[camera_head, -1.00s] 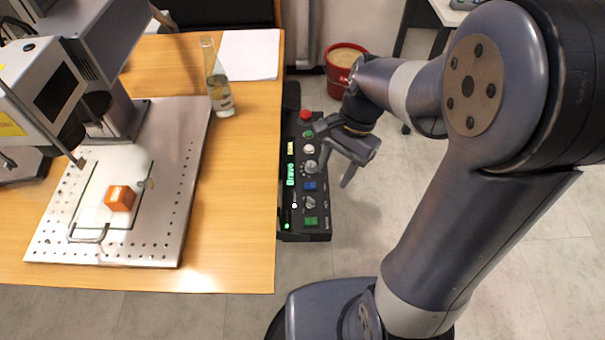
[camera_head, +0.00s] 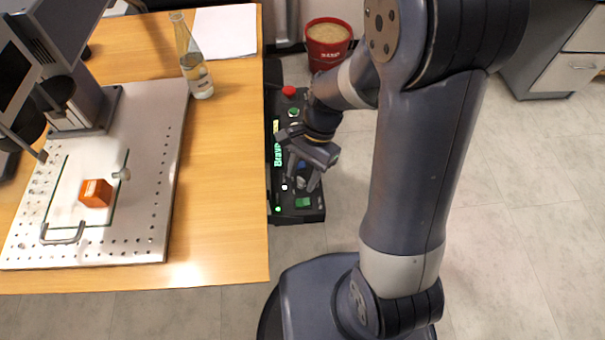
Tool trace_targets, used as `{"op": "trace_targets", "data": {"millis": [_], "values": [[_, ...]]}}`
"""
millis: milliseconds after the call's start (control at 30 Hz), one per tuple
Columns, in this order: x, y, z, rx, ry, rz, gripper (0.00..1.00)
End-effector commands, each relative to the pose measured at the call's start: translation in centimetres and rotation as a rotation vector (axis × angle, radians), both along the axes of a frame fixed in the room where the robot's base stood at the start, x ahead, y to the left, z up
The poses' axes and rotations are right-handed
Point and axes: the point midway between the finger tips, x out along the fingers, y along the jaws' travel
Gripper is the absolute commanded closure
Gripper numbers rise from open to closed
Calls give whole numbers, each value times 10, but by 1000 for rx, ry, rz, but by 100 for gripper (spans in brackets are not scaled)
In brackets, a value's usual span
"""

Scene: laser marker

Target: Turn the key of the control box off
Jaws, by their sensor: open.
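The black control box (camera_head: 314,213) stands along the table's right edge, its panel facing up. It carries a red button (camera_head: 289,91) at the far end, a lit green "Bravo" display (camera_head: 278,155) and a green button (camera_head: 303,202) near its front end.
The wooden table (camera_head: 222,190) at left bears a perforated metal plate (camera_head: 150,200) with an orange cube (camera_head: 95,193), a glass bottle (camera_head: 196,72) and white paper (camera_head: 226,30). A red bucket (camera_head: 327,45) stands behind my arm. The floor at right is clear.

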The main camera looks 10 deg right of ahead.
Motion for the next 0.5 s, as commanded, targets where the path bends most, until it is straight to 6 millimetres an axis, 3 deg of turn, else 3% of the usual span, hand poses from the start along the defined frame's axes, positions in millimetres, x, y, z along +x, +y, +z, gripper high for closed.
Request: {"op": "trace_targets", "data": {"millis": [300, 500], "values": [[-1, 1, -2, 0, 0, 1, 57], [-1, 1, -2, 0, 0, 1, 74]]}}
